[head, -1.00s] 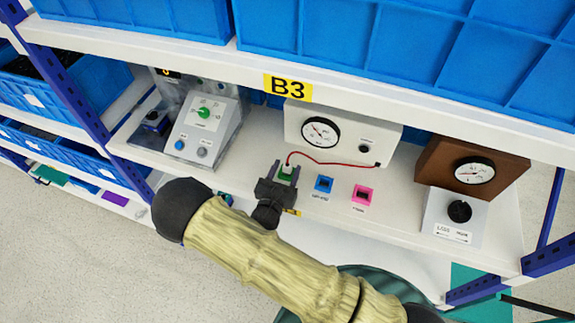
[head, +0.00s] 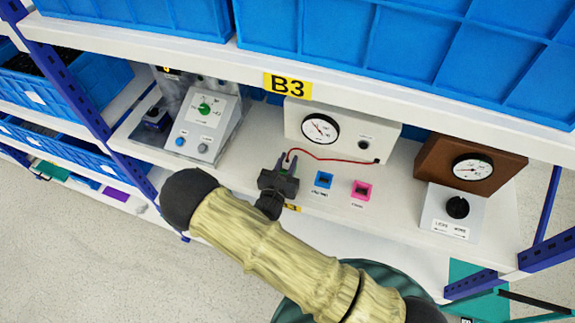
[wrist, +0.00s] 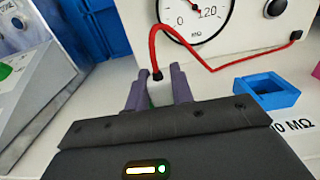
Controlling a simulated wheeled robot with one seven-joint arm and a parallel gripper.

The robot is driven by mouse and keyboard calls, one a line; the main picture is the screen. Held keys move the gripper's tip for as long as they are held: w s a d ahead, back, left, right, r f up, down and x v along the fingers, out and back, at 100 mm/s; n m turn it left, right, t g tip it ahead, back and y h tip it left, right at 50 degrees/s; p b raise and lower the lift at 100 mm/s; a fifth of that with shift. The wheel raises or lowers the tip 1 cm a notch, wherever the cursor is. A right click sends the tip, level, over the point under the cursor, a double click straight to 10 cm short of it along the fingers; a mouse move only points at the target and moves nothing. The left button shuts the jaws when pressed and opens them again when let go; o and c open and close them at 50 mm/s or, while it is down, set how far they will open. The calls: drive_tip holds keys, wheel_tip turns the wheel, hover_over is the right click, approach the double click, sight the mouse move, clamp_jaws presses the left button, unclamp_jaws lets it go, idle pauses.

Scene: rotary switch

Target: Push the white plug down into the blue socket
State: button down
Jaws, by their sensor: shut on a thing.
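My gripper (wrist: 159,90) is shut on the white plug (wrist: 160,94), with one purple-grey finger on each side of it. A red wire runs out of the plug's top. In the head view my gripper (head: 287,162) is over the shelf, left of the blue socket (head: 323,180), and hides most of the plug. The blue socket also shows in the wrist view (wrist: 266,92), to the right of the plug and apart from it. Its open hole faces up. The plug's lower end is hidden behind the gripper body.
A pink socket (head: 362,190) stands right of the blue one. The white meter box (head: 343,128) with the wire's other end stands behind. A grey switch panel (head: 203,130) is at left, a brown gauge box (head: 470,168) at right. The B3 shelf edge (head: 287,88) is above.

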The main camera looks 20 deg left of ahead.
sight(287, 159)
drive_tip(key=shift+r+b, duration=1.7)
drive_tip(key=shift+r, duration=3.3)
